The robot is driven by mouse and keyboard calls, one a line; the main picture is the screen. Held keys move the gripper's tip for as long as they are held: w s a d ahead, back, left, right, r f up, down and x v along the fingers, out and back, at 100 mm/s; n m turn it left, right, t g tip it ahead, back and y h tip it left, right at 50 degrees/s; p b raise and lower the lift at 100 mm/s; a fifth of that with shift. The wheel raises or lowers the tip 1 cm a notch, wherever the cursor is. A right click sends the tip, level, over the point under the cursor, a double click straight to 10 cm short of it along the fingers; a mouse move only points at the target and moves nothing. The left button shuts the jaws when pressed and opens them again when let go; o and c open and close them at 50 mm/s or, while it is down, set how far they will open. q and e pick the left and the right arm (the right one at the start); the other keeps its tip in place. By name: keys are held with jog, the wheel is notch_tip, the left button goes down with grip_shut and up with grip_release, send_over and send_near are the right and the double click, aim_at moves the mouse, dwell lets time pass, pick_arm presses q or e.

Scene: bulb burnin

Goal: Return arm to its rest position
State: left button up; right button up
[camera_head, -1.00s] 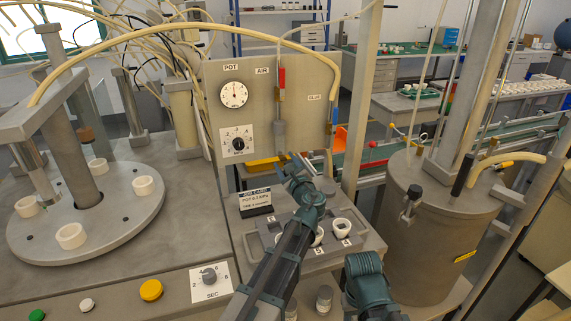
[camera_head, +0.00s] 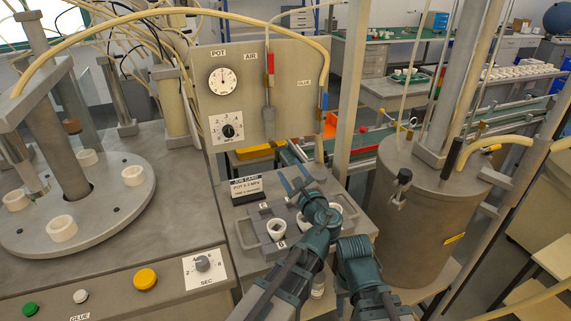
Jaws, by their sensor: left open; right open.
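My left arm comes in from the bottom middle. Its gripper (camera_head: 296,180) is open and empty, its two fingers spread and pointing away above the back of the grey tray (camera_head: 256,250). My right arm shows as a bent green and dark section just right of it. The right gripper does not show. White cups sit in the tray: one at the front left (camera_head: 277,229), one partly hidden behind my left wrist, and one at the right (camera_head: 335,211). The job card (camera_head: 247,189) stands just left of the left gripper.
A gauge panel (camera_head: 285,110) with a hanging air nozzle stands behind the tray. A large grey pot (camera_head: 425,225) stands to the right of my arms. A round turntable (camera_head: 110,220) with white cups is at the left. Buttons and a dial line the front left bench.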

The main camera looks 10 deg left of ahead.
pick_arm(q)
jog(key=shift+s+d, duration=0.3)
jog(key=shift+s, duration=0.15)
jog(key=shift+r, duration=0.1)
